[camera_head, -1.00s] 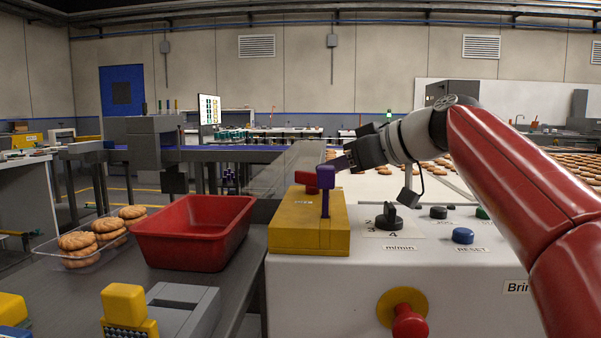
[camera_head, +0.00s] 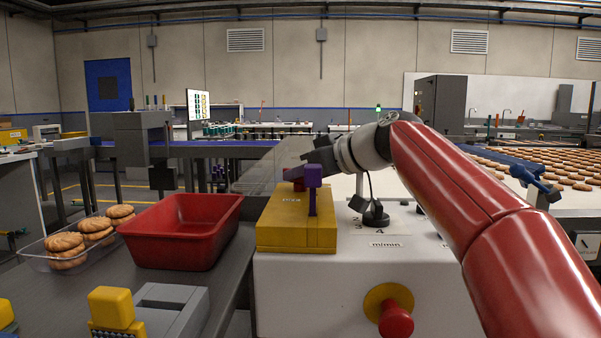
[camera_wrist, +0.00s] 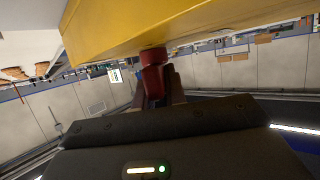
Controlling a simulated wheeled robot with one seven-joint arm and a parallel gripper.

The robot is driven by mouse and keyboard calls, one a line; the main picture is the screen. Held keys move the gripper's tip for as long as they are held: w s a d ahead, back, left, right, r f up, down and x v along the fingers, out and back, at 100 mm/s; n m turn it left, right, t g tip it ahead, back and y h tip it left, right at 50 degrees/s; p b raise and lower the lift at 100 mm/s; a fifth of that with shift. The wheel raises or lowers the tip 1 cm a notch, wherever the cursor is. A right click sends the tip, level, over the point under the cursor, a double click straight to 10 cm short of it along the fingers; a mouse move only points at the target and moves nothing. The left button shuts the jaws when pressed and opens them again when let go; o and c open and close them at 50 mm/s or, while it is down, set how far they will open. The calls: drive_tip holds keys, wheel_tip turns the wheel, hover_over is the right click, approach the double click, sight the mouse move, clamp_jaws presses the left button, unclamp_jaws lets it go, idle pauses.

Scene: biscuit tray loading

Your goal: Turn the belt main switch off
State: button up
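A yellow switch box (camera_head: 291,240) sits on the left end of the white control cabinet. A red handle (camera_head: 291,176) shows at its far side, partly hidden, and a purple lever (camera_head: 312,193) stands upright at its near side. My gripper (camera_head: 303,171) reaches in from the right behind the purple lever, at the red handle. In the wrist view the red handle (camera_wrist: 153,78) stands out from the yellow box (camera_wrist: 140,32), between my dark fingers (camera_wrist: 157,90). Whether both fingers press on it is unclear.
A black dial (camera_head: 376,215) and a red stop button on yellow (camera_head: 396,318) are on the cabinet. A red tray (camera_head: 180,245) and a clear tray of biscuits (camera_head: 42,262) lie on the left bench. My arm covers the cabinet's right part.

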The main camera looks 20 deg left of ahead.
drive_tip(key=shift+s+f+m+t, duration=0.1)
drive_tip(key=shift+m+t, duration=0.2)
clamp_jaws()
drive_tip(key=shift+m+t+h+b, duration=0.4)
drive_tip(key=shift+m+t, duration=0.1)
drive_tip(key=shift+t, duration=0.1)
drive_tip(key=o, duration=0.7)
unclamp_jaws()
drive_tip(key=shift+o, duration=0.2)
drive_tip(key=shift+b+v, duration=0.5)
drive_tip(key=shift+v, duration=3.4)
drive_tip(key=shift+o, duration=0.2)
